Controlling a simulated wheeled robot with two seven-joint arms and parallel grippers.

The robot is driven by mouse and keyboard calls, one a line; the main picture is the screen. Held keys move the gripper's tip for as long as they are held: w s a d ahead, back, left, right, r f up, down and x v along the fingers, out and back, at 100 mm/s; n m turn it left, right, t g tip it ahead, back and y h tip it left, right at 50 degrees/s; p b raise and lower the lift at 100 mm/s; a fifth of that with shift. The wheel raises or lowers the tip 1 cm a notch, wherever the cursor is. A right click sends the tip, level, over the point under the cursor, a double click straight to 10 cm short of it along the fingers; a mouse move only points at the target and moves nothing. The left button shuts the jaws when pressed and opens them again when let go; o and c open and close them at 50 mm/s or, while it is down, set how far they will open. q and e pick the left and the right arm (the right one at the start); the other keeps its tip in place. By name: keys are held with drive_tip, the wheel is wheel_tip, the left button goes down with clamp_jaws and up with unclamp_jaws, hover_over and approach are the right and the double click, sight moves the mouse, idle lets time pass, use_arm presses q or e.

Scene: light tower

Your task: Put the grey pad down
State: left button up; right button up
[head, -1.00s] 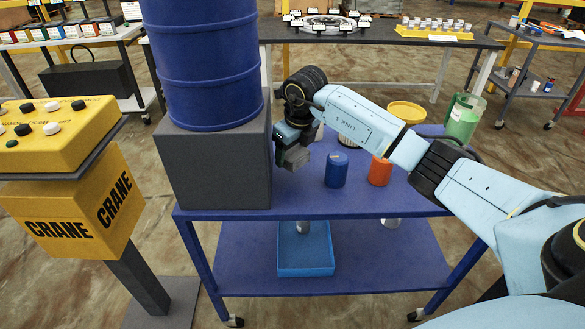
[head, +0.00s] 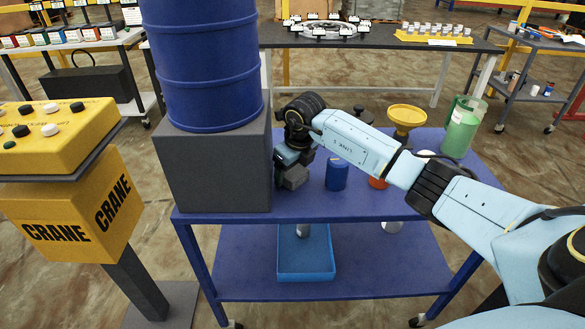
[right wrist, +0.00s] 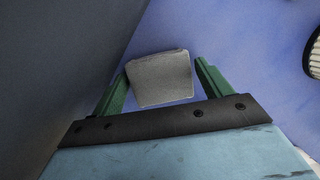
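The grey pad (head: 295,177) is a small grey block at the blue table top (head: 400,203), just right of the big dark grey block. In the right wrist view the pad (right wrist: 160,79) lies between the green fingers of my right gripper (right wrist: 163,66). Blue table shows between the pad and the right finger; the left finger is very close to the pad. The fingers stand apart, so the gripper looks open around it. In the head view the gripper (head: 288,168) points down, its fingers partly hidden. My left gripper is out of view.
The dark grey block (head: 212,170) with a blue barrel (head: 203,65) stands close left of my gripper. The table's front edge is near.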

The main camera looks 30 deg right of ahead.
sight(299, 177)
drive_tip(key=shift+r, duration=0.15)
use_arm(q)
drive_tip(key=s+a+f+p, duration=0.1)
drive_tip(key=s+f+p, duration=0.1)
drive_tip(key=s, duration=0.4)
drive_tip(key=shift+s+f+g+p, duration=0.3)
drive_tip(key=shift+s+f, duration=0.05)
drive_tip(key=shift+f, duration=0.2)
use_arm(e)
drive_tip(key=v, duration=1.2)
